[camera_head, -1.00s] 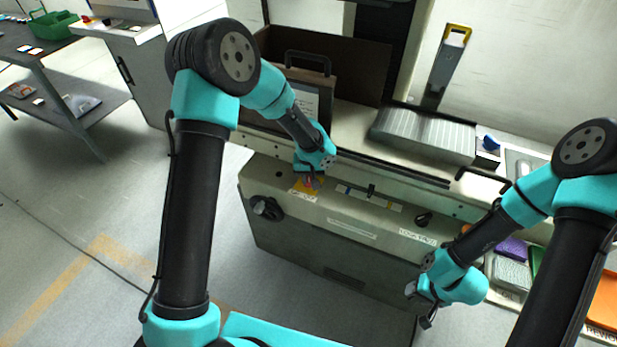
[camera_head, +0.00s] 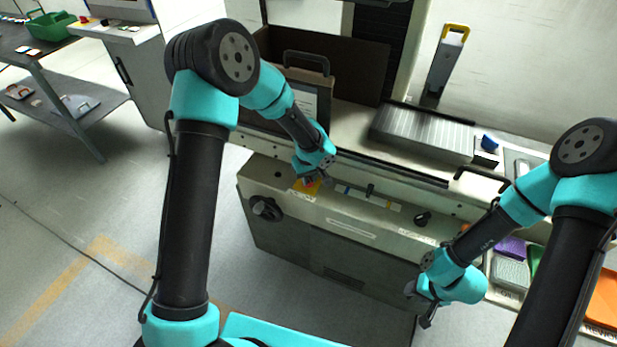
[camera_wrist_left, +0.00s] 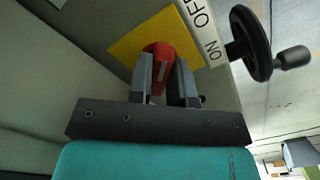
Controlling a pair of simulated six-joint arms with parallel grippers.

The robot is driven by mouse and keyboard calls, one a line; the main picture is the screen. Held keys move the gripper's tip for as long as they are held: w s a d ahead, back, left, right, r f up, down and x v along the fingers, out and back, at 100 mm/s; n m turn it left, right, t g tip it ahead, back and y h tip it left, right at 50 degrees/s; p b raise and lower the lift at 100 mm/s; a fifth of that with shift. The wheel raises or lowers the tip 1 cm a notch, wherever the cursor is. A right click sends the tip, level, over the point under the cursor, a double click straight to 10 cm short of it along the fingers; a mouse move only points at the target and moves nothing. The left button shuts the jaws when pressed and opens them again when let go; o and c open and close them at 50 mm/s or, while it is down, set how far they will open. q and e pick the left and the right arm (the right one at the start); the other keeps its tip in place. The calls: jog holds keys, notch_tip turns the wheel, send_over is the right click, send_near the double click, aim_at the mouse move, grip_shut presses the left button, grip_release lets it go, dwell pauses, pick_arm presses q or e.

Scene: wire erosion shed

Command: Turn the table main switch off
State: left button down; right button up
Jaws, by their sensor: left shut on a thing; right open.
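The main switch is a red rotary knob (camera_wrist_left: 158,62) on a yellow plate (camera_wrist_left: 135,45) in the left wrist view. A white label (camera_wrist_left: 205,30) beside it reads OFF and ON. My left gripper (camera_wrist_left: 166,80) is shut on the red knob, one finger on each side. My right gripper (camera_head: 420,308) is open and empty, low in front of the cabinet's right end.
A black handwheel with a crank (camera_wrist_left: 252,45) sticks out close to the switch; it also shows in the head view (camera_head: 266,208). A dark round knob (camera_head: 423,219) sits at the right of the panel. A ribbed grey block (camera_head: 420,135) lies on the table above.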

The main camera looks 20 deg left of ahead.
pick_arm(q)
jog(key=c, duration=1)
grip_release()
jog(key=shift+c, duration=0.2)
jog(key=shift+r, duration=0.15)
notch_tip(320, 180, up, 17)
jog(key=s+a+f+m+h, duration=0.2)
jog(key=s+a+f, duration=0.1)
jog(key=s+f, duration=0.9)
jog(key=s+a+f+m+h, duration=0.1)
jog(key=s+a+f+m, duration=0.1)
jog(key=s+f, duration=1)
notch_tip(320, 180, down, 6)
jog(key=shift+a+r+m+t+h, duration=0.1)
jog(key=shift+a+m+t+h, duration=0.3)
jog(key=shift+m, duration=0.4)
